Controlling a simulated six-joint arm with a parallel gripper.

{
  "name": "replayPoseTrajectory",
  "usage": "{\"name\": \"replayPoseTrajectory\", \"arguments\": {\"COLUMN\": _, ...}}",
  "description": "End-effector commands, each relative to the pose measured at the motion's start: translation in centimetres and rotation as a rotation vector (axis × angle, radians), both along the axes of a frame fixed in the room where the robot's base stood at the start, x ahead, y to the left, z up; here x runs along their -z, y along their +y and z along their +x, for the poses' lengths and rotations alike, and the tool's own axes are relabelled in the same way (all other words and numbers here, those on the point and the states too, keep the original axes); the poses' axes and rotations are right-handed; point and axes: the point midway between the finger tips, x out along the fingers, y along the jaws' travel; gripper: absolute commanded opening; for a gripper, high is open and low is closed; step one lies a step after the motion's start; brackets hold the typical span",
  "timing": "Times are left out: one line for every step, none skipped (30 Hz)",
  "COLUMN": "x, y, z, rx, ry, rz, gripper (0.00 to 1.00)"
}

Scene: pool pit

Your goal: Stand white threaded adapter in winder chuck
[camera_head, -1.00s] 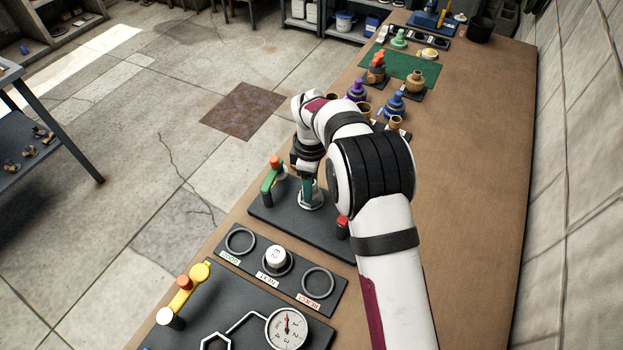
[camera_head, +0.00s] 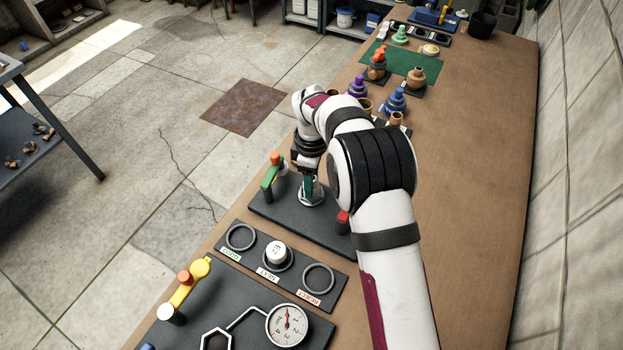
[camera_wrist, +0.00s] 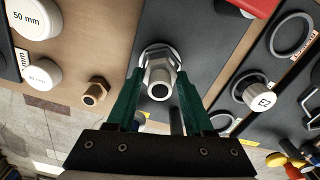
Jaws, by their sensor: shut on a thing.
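The white threaded adapter (camera_wrist: 160,78) is between the green fingers of my gripper (camera_head: 309,187), which are shut on it; its open end and hex collar show in the wrist view. A pale round flange, which looks like the winder chuck (camera_head: 312,199), is right at the fingertips on a dark base plate (camera_head: 272,208). In the wrist view the adapter lines up with this flange, part of which shows behind it. The fingers and adapter hide the contact, so I cannot tell how deep the adapter sits.
A green lever with an orange knob (camera_head: 275,160) and a red block (camera_head: 343,217) flank the flange. A labelled ring tray (camera_head: 320,290) holds a white capped piece (camera_head: 277,253). A dial gauge (camera_head: 288,326) is at the front. Coloured fittings stand beyond; the bench's right side is clear.

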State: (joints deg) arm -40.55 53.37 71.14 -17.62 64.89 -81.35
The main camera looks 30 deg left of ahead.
Motion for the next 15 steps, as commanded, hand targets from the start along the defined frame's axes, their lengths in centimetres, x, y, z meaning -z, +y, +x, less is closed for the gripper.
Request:
{"name": "replayPoseTrajectory", "arguments": {"x": 0.0, "y": 0.0, "z": 0.0, "rx": 0.000, "ry": 0.000, "rz": 0.000, "gripper": 0.00}}
{"name": "replayPoseTrajectory", "arguments": {"x": 0.1, "y": 0.0, "z": 0.0, "rx": 0.000, "ry": 0.000, "rz": 0.000, "gripper": 0.00}}
{"name": "replayPoseTrajectory", "arguments": {"x": 0.1, "y": 0.0, "z": 0.0, "rx": 0.000, "ry": 0.000, "rz": 0.000, "gripper": 0.00}}
{"name": "replayPoseTrajectory", "arguments": {"x": 0.2, "y": 0.0, "z": 0.0, "rx": 0.000, "ry": 0.000, "rz": 0.000, "gripper": 0.00}}
{"name": "replayPoseTrajectory", "arguments": {"x": 0.3, "y": 0.0, "z": 0.0, "rx": 0.000, "ry": 0.000, "rz": 0.000, "gripper": 0.00}}
{"name": "replayPoseTrajectory", "arguments": {"x": 0.4, "y": 0.0, "z": 0.0, "rx": 0.000, "ry": 0.001, "rz": 0.000, "gripper": 0.00}}
{"name": "replayPoseTrajectory", "arguments": {"x": 0.5, "y": 0.0, "z": 0.0, "rx": 0.000, "ry": 0.001, "rz": 0.000, "gripper": 0.00}}
{"name": "replayPoseTrajectory", "arguments": {"x": 0.6, "y": 0.0, "z": 0.0, "rx": 0.000, "ry": 0.001, "rz": 0.000, "gripper": 0.00}}
{"name": "replayPoseTrajectory", "arguments": {"x": 0.7, "y": 0.0, "z": 0.0, "rx": 0.001, "ry": 0.001, "rz": 0.000, "gripper": 0.00}}
{"name": "replayPoseTrajectory", "arguments": {"x": 0.8, "y": 0.0, "z": 0.0, "rx": 0.001, "ry": 0.001, "rz": 0.000, "gripper": 0.00}}
{"name": "replayPoseTrajectory", "arguments": {"x": 0.9, "y": 0.0, "z": 0.0, "rx": 0.001, "ry": 0.001, "rz": 0.000, "gripper": 0.00}}
{"name": "replayPoseTrajectory", "arguments": {"x": 1.0, "y": 0.0, "z": 0.0, "rx": 0.001, "ry": 0.001, "rz": 0.000, "gripper": 0.00}}
{"name": "replayPoseTrajectory", "arguments": {"x": 1.1, "y": 0.0, "z": 0.0, "rx": 0.001, "ry": 0.001, "rz": 0.000, "gripper": 0.00}}
{"name": "replayPoseTrajectory", "arguments": {"x": 1.2, "y": 0.0, "z": 0.0, "rx": 0.001, "ry": 0.001, "rz": 0.000, "gripper": 0.00}}
{"name": "replayPoseTrajectory", "arguments": {"x": 1.3, "y": 0.0, "z": 0.0, "rx": 0.001, "ry": 0.000, "rz": 0.000, "gripper": 0.00}}
